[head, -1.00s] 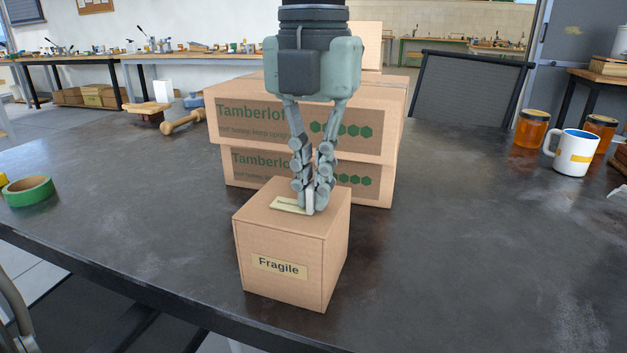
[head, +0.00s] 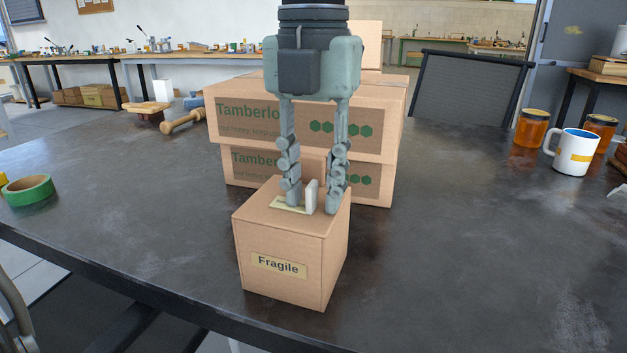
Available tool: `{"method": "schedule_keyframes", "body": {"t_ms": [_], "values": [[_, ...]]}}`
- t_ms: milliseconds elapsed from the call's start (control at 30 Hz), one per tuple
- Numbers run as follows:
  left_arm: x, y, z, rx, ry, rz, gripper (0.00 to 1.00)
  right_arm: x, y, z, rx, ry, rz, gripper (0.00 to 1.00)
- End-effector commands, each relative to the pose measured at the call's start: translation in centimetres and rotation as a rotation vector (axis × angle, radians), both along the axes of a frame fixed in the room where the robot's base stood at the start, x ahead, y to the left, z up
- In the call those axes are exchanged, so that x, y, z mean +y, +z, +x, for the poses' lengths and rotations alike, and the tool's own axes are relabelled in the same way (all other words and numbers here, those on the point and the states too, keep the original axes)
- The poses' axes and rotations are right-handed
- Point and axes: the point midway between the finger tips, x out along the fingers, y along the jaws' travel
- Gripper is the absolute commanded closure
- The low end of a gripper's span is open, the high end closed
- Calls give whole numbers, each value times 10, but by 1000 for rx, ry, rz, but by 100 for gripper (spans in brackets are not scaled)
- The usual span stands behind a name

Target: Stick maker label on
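A small cardboard box (head: 280,235) stands on the dark table, with a "Fragile" label (head: 279,265) on its front face. A cream label (head: 279,205) lies on the box's top face, partly hidden by a finger. A pale upright tab (head: 311,195) stands at the right end of this label; I cannot tell whether the two are joined. My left gripper (head: 313,203) points down over the box top and is open, with one finger on each side of the tab and gaps to it. My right gripper is not in view.
Two stacked Tamberlo cartons (head: 228,165) stand close behind the small box. Green tape (head: 28,191) lies at the left edge. A white mug (head: 571,155) and honey jars (head: 531,128) stand at the right. The table (head: 450,240) is clear to the box's right.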

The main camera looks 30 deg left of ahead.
Motion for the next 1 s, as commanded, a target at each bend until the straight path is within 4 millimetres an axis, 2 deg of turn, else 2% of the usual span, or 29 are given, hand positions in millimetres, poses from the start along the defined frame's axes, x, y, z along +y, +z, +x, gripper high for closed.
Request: {"method": "schedule_keyframes", "body": {"t_ms": [167,400,600,800,1000], "values": [[0,18,1,-5,1,0,71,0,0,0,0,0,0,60],[-1,69,1,-6,0,-3,71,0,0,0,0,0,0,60],[0,104,1,-3,0,-1,71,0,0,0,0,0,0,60],[0,119,0,-1,-1,-1,71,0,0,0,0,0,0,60],[0,120,0,0,-1,-1,71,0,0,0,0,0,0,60]]}}
